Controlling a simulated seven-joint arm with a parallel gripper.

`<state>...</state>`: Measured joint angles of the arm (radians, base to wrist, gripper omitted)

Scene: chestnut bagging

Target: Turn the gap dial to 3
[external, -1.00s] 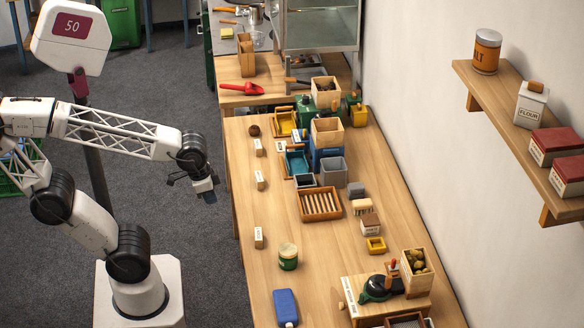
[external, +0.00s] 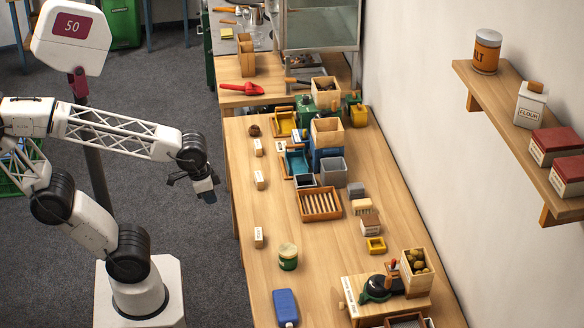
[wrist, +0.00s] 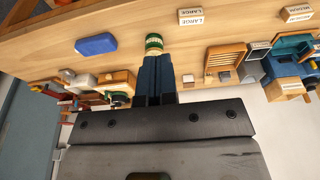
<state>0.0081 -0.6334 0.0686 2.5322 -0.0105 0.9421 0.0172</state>
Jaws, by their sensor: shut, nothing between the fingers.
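No dial with readable numbers shows in either view. A small machine with a dark green and black round part (external: 377,288) stands on a wooden base at the front right of the bench. It has a pale label strip and a small wooden knob (external: 341,305) at its left edge; I cannot tell whether either is the gap dial. My gripper (external: 207,193) hangs over the floor, left of the bench and well away from that machine. In the wrist view its blue fingers (wrist: 155,66) are together, with nothing between them.
On the wooden bench (external: 262,215) stand a green tin (external: 288,257), a blue pad (external: 285,306), a slatted tray (external: 320,204) and a blue machine with a wooden hopper (external: 327,131). Small label blocks line its left side. A wall shelf (external: 520,140) overhangs at right. The front-left bench has free room.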

